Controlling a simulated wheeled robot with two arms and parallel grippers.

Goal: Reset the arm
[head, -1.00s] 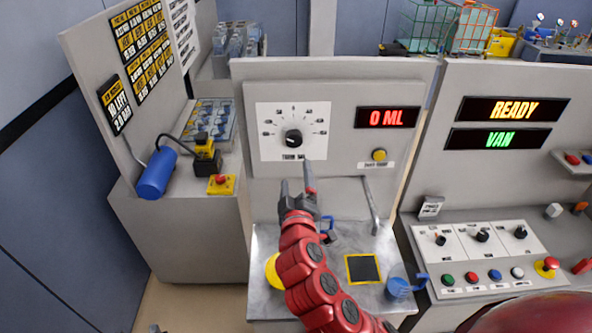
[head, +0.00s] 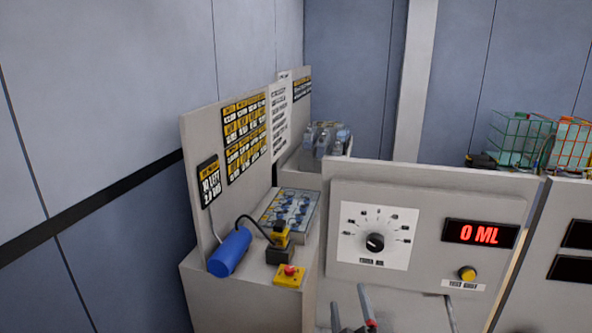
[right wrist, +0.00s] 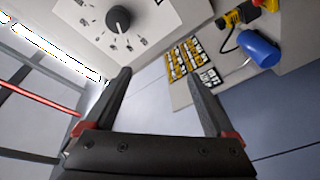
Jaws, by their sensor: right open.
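My right gripper (head: 352,312) shows at the bottom edge of the head view, in front of the grey panel (head: 420,190) with the dial. Its two dark fingers are apart with nothing between them. In the right wrist view the open gripper (right wrist: 160,88) also shows empty, with the black dial (right wrist: 118,19) beyond it at the upper left. The dial also shows in the head view (head: 375,242), on a white plate, and the gripper is apart from it. The rest of my right arm is below the head view. My left gripper is in neither view.
The red display (head: 480,233) reads 0 ML, above a yellow button (head: 467,273). At the left stands a grey stand with a blue cylinder (head: 229,252), a yellow and black device (head: 281,242) and a red button on a yellow box (head: 289,275). Wire baskets (head: 522,138) stand at the far right.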

